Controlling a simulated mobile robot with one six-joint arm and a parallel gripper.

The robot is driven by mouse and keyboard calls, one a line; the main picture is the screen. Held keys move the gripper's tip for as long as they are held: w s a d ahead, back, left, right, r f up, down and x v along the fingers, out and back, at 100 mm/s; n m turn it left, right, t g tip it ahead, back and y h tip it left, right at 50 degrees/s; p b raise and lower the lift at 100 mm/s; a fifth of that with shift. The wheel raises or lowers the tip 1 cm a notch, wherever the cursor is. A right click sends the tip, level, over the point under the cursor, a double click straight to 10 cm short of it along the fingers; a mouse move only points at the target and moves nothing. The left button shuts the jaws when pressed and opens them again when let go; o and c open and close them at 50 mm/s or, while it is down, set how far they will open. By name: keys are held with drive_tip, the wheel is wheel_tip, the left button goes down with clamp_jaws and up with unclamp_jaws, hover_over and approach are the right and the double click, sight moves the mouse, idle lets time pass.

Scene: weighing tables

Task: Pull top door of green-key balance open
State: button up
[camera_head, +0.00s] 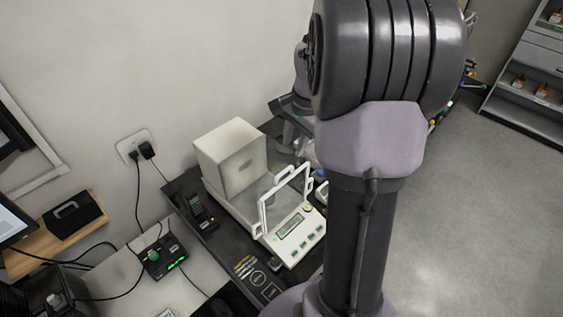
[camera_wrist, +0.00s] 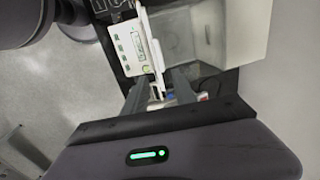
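The green-key balance (camera_head: 297,234) stands on a dark table in the head view, with a small display and green keys on its white front panel. Its tall white rear housing (camera_head: 230,158) rises behind the weighing chamber. Clear door panes with white frames and handles (camera_head: 264,214) stand around the chamber; I cannot tell which is the top door. In the wrist view the balance panel (camera_wrist: 133,47) is at top left. My gripper (camera_wrist: 158,80) has its two dark fingers apart, close to a white edge of the balance. Contact with a handle is unclear.
A dark handset (camera_head: 198,210) lies left of the balance. A wall socket (camera_head: 137,147) is behind. Open floor and shelves (camera_head: 535,80) are at right.

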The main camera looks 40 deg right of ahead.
sight(286, 170)
drive_tip(key=f, duration=0.3)
drive_tip(key=w+f+b, duration=0.1)
drive_tip(key=f, duration=0.3)
drive_tip(key=w+f, duration=0.1)
drive_tip(key=f, duration=0.2)
drive_tip(key=shift+w+a+f, duration=0.1)
drive_tip(key=shift+f, duration=0.3)
clamp_jaws()
idle(0.6)
